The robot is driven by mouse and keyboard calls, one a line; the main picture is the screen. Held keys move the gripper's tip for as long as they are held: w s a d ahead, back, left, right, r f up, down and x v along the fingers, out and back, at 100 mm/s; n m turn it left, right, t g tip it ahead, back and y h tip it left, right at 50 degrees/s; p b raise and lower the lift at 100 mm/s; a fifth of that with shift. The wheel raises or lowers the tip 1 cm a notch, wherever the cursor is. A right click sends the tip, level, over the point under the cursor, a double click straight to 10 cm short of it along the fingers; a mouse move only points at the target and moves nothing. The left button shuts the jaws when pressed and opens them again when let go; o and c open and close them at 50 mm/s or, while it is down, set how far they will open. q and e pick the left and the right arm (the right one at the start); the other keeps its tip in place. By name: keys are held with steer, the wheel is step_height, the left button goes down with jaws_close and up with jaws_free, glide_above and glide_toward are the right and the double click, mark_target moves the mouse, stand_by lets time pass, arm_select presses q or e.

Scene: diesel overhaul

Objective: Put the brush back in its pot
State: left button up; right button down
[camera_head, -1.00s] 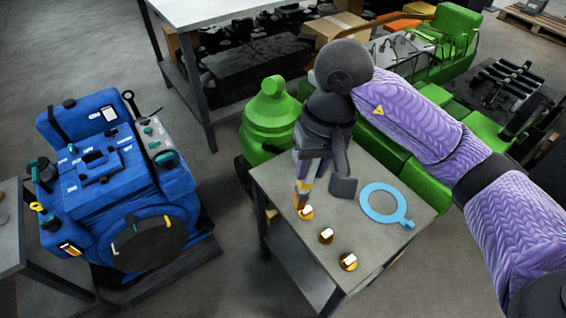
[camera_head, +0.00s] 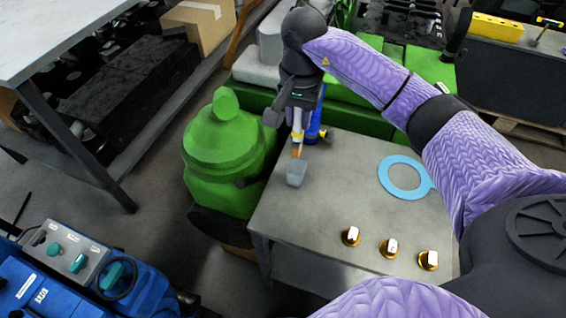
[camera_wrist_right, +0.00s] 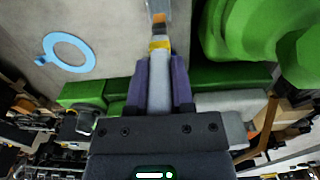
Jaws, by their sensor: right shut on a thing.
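My right gripper (camera_head: 298,110) points down over the far left part of the grey table. It is shut on the brush (camera_head: 297,131), which has a pale handle, a yellow band and an orange-brown tip. The brush also shows between the fingers in the right wrist view (camera_wrist_right: 159,48). The small grey pot (camera_head: 297,174) stands on the table directly below the brush. The brush tip is at or just above the pot's rim; I cannot tell whether it is inside. In the right wrist view only part of the pot (camera_wrist_right: 155,5) shows, at the top edge. My left gripper is out of view.
The grey table (camera_head: 320,222) also carries a light blue ring (camera_head: 384,181) and three brass knobs (camera_head: 389,248) along its front. A green rounded machine (camera_head: 225,150) stands close to its left. A blue machine (camera_head: 80,280) is at lower left. The table's middle is clear.

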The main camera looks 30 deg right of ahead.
mark_target(297, 152)
step_height(297, 152, down, 10)
steer(key=b, duration=0.3)
steer(key=shift+s+d, duration=0.1)
steer(key=shift+s, duration=0.05)
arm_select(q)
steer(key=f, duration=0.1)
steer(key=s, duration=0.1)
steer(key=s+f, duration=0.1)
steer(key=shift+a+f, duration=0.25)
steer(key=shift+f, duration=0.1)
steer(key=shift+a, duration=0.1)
arm_select(e)
steer(key=shift+f, duration=0.15)
steer(key=shift+c, duration=2.4)
jaws_free()
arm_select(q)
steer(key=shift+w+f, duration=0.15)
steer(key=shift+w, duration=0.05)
